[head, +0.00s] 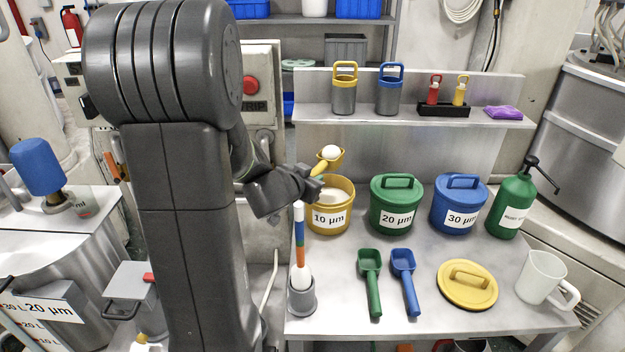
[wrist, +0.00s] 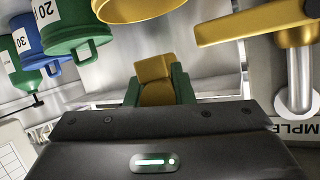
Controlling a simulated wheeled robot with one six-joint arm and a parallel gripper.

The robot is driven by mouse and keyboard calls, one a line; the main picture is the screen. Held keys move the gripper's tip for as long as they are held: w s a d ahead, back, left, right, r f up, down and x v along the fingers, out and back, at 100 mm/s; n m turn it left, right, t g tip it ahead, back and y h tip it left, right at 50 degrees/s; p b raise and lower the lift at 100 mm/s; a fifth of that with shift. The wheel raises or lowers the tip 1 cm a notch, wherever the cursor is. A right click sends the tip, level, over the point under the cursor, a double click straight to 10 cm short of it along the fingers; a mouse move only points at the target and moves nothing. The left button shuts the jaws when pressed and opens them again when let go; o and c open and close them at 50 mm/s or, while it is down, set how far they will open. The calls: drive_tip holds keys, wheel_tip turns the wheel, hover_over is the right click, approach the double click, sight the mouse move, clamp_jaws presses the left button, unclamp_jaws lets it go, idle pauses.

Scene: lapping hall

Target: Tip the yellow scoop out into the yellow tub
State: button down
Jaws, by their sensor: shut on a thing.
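The yellow scoop (head: 321,167) is in my gripper (head: 312,183), its bowl up and to the right with a white heap (head: 331,152) in it. The bowl is above the yellow tub (head: 344,222), labelled 10 µm, which stands open on the bench with white material inside. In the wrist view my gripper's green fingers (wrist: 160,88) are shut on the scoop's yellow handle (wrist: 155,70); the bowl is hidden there. Part of the yellow tub (wrist: 140,10) shows at the top of that view.
A green tub (head: 395,210) and a blue tub (head: 457,212), both lidded, stand right of the yellow tub. A yellow lid (head: 467,296), green scoop (head: 371,285) and blue scoop (head: 406,285) lie in front. A striped tool in a grey holder (head: 301,298) stands front left.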

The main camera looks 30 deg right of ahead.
drive_tip(key=f+n+g+h+p, duration=0.1)
drive_tip(key=n+h+p, duration=0.1)
drive_tip(key=n+p, duration=0.1)
drive_tip(key=f+n+g+h+p, duration=0.1)
drive_tip(key=f+n+g+p, duration=0.1)
drive_tip(key=n, duration=0.3)
drive_tip(key=f+n+g+h+p, duration=0.1)
drive_tip(key=n+g+h+p, duration=0.1)
drive_tip(key=n+p, duration=0.2)
drive_tip(key=shift+w+a+f+h, duration=0.2)
drive_tip(key=shift+w+h, duration=0.05)
drive_tip(key=shift+h, duration=0.05)
idle(0.8)
